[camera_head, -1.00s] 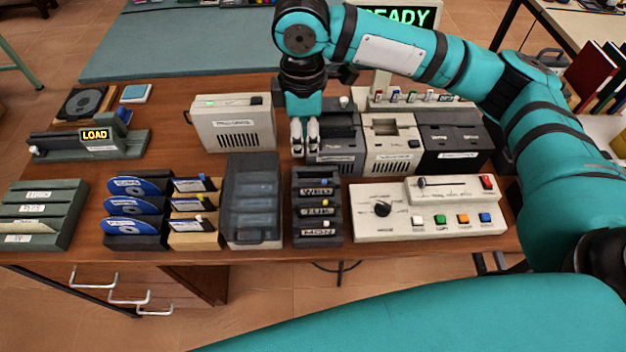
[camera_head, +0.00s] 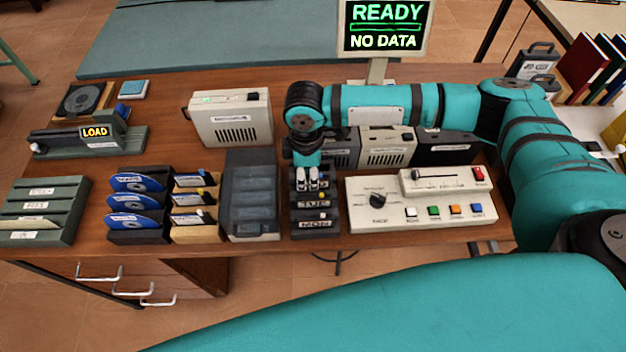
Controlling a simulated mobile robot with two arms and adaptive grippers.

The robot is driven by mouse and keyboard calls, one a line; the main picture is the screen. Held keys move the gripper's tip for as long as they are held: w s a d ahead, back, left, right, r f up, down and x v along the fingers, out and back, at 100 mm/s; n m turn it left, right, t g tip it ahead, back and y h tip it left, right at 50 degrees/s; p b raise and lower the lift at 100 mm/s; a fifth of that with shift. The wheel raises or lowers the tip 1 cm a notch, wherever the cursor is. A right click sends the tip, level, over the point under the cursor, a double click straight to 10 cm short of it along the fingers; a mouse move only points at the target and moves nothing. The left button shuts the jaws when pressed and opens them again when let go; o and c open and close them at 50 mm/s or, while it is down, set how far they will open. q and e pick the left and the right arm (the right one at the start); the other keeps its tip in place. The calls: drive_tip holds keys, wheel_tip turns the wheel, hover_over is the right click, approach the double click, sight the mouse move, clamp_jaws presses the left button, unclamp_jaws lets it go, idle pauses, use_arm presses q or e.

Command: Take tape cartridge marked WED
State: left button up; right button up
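The dark cartridge rack (camera_head: 333,232) stands near the front middle of the wooden table. Its TUE cartridge (camera_head: 314,204) and MON cartridge (camera_head: 315,223) show their labels. The WED cartridge sits in the rearmost slot in the earlier picture; now its label is hidden behind my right gripper. My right gripper (camera_head: 307,181) points down at that rear slot, its two pale fingertips close together at the cartridge. Whether they grip it cannot be made out. My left gripper is not in view.
A translucent grey case (camera_head: 251,190) stands close to the left of the rack. A beige control panel (camera_head: 425,203) lies close to its right. Drive units (camera_head: 386,150) stand behind. A screen (camera_head: 388,27) reads READY, NO DATA. Clear table lies behind the disc holders.

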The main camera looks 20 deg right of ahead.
drive_tip(key=shift+f, duration=0.2)
drive_tip(key=c, duration=0.4)
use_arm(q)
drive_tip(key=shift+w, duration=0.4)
use_arm(e)
clamp_jaws()
